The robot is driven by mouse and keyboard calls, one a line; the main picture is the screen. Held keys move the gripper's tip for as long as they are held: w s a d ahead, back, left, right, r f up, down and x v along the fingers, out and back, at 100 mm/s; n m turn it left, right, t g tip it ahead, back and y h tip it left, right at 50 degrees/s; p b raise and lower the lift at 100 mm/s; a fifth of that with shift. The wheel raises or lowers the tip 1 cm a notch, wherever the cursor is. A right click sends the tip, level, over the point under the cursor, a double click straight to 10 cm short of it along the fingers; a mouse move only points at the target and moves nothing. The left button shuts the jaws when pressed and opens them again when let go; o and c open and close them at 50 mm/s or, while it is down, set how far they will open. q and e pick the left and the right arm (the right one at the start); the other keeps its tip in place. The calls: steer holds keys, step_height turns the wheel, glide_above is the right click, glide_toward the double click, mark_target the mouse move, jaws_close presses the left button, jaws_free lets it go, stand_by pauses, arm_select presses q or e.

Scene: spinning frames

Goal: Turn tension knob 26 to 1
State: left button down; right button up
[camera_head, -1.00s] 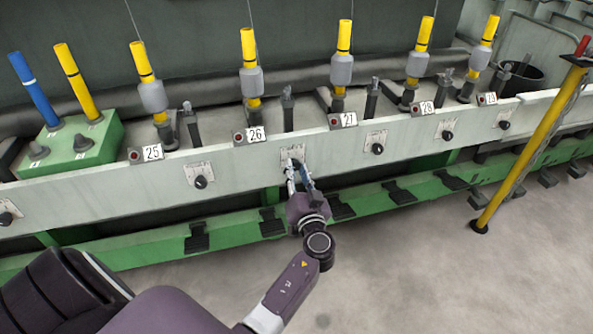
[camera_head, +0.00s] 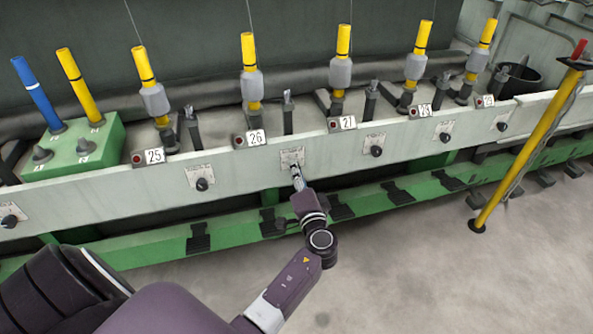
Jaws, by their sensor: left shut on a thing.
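My left gripper (camera_head: 297,174) reaches up to this plate from below. Its fingers are closed together on the knob of that plate, which they hide almost fully. The knob's pointer and setting cannot be read. My right gripper is not in view.
Similar dark knobs sit on the rail to the left (camera_head: 202,184) and right (camera_head: 376,151). Yellow bobbins (camera_head: 249,85) stand above. A green bar with black pedals (camera_head: 198,237) runs below. A yellow post (camera_head: 527,150) stands at the right. The floor in front is clear.

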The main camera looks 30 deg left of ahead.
arm_select(q)
steer(key=shift+m, duration=0.4)
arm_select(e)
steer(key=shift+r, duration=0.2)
arm_select(q)
steer(key=c, duration=1.6)
jaws_free()
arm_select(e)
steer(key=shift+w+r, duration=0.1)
arm_select(q)
steer(key=v, duration=1.2)
